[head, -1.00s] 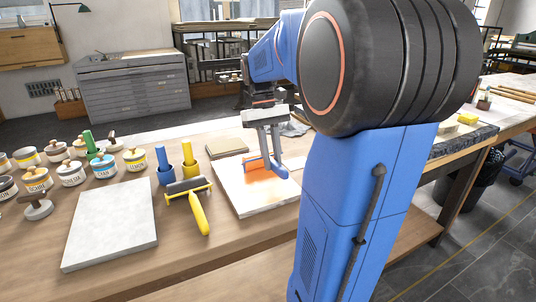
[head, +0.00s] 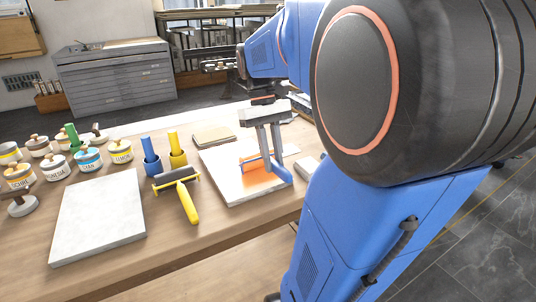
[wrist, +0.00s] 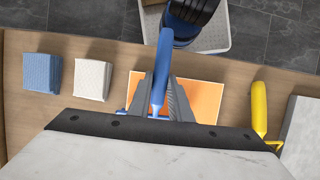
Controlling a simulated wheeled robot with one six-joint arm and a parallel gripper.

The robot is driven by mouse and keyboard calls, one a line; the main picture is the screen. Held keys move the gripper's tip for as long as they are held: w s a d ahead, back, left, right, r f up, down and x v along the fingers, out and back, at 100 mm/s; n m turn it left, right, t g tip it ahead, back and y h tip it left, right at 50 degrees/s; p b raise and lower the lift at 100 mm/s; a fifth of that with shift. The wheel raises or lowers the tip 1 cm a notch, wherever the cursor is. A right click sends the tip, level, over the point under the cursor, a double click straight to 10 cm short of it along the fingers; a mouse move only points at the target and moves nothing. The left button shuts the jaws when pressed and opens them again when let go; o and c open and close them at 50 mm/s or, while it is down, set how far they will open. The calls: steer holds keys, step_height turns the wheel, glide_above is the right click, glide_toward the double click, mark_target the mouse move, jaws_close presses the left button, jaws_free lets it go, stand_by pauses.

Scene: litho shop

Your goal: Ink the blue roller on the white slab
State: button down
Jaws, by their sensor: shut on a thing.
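The white slab (head: 228,190) lies flat on the bench with a bright orange ink patch (head: 258,180) on it. The patch also shows in the wrist view (wrist: 205,98). My gripper (head: 270,150) is over this slab, shut on the blue roller (head: 281,172). The roller's blue handle (wrist: 163,65) stands out between my fingers in the wrist view, pointing to the bench's near edge. The roller is down at the orange patch. Its drum is mostly hidden, so I cannot tell its contact or how much ink it carries.
A yellow roller (head: 187,205) lies left of the slab, beside a pale grey stone (head: 98,222). Blue and yellow tubes (head: 151,158) and several lidded ink jars (head: 87,158) stand behind. A blue pad (wrist: 42,73) and a white pad (wrist: 93,79) lie nearby.

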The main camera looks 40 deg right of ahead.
mark_target(289, 174)
steer(key=shift+s+a+f, duration=0.1)
steer(key=shift+s+a, duration=0.3)
steer(key=shift+s, duration=0.9)
steer(key=shift+s+a, duration=0.35)
steer(key=shift+s, duration=1)
steer(key=shift+s+a+f, duration=0.1)
steer(key=shift+s+a, duration=0.3)
steer(key=shift+s, duration=0.9)
steer(key=shift+w, duration=0.15)
steer(key=shift+w+d, duration=1.1)
steer(key=shift+w, duration=2.6)
steer(key=shift+w+d, duration=1.05)
steer(key=shift+w, duration=2.7)
steer(key=shift+w+d, duration=1.1)
steer(key=shift+w, duration=2.6)
steer(key=shift+r, duration=0.1)
steer(key=shift+r, duration=1.5)
